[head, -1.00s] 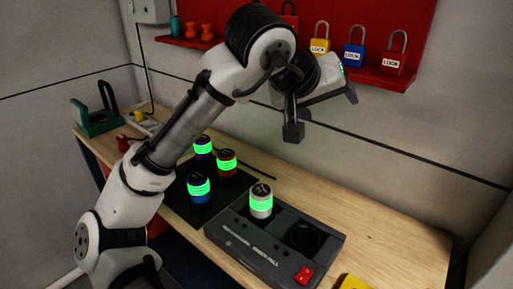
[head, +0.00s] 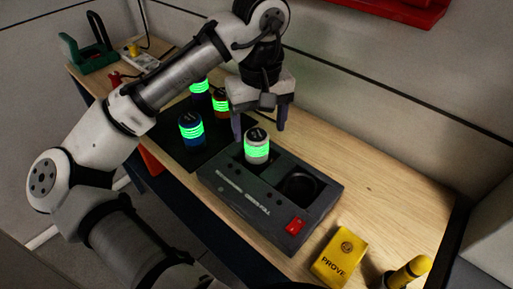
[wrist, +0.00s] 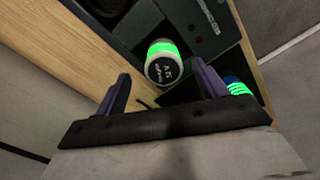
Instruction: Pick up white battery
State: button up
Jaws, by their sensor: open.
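The white battery (head: 257,147), with a glowing green band and a dark top, stands upright in the left part of a dark grey device (head: 258,203). An empty round socket is to its right. In the wrist view the white battery (wrist: 163,62) shows beyond the fingertips, between the two fingers. My gripper (head: 260,134) is open and empty, pointing down, just above and behind the battery in the head view. Its fingers (wrist: 160,85) are apart and do not appear to touch the battery.
A blue battery (head: 191,131), a red battery (head: 221,102) and a purple battery (head: 200,88) stand on a black mat (head: 165,132) to the left. A yellow box (head: 340,257) and a yellow cylinder (head: 408,272) are at the front right.

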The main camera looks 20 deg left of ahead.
aim_at(257, 134)
jog(key=shift+a+f+p, duration=0.15)
jog(key=shift+f+p, duration=0.15)
jog(key=shift+f, duration=1.1)
jog(key=shift+a+f+p, duration=0.15)
jog(key=shift+f+p, duration=0.1)
jog(key=shift+f, duration=1.15)
jog(key=c, duration=1.3)
jog(key=shift+r, duration=0.1)
